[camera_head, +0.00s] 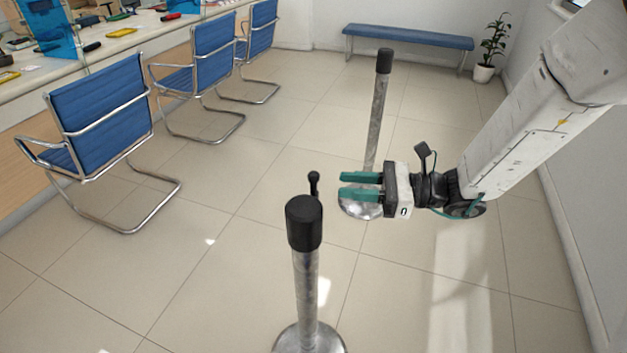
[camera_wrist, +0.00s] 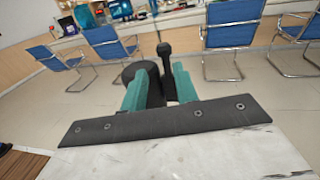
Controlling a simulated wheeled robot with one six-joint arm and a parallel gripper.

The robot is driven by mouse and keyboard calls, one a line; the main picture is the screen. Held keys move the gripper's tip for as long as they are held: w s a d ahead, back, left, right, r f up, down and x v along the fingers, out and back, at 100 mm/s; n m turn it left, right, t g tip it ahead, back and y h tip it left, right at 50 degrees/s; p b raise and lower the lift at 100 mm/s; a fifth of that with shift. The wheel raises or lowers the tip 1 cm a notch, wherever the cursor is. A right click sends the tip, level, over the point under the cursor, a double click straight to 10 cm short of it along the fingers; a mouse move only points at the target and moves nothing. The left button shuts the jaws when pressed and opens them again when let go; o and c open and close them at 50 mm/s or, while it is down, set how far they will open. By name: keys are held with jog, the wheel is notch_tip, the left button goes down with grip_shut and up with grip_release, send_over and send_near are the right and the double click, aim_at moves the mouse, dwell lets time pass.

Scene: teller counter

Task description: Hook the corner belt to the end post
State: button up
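A post with a thick black cap (camera_head: 304,222) and grey metal shaft stands upright in the front middle of the head view. A small black knob on a short stem (camera_head: 314,184) shows just behind the cap; I cannot tell whether it belongs to the belt. No stretched strap is visible. A second black-capped post (camera_head: 380,100) stands farther back. My gripper (camera_head: 341,185) has teal fingers pointing left, apart and empty, right of the knob. In the wrist view, the cap (camera_wrist: 140,72) is partly hidden behind the left finger, and the knob (camera_wrist: 164,50) shows beyond the finger gap.
Blue chairs (camera_head: 100,100) line the counter (camera_head: 120,42) on the left. A blue bench (camera_head: 408,38) and a potted plant (camera_head: 484,72) stand at the back. A wall (camera_head: 590,190) runs along the right. The tiled floor between is clear.

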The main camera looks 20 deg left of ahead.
aim_at(317, 182)
jog(key=shift+m, duration=0.3)
jog(key=a, duration=0.8)
jog(key=shift+s+f, duration=0.15)
jog(key=shift+f, duration=0.2)
grip_shut()
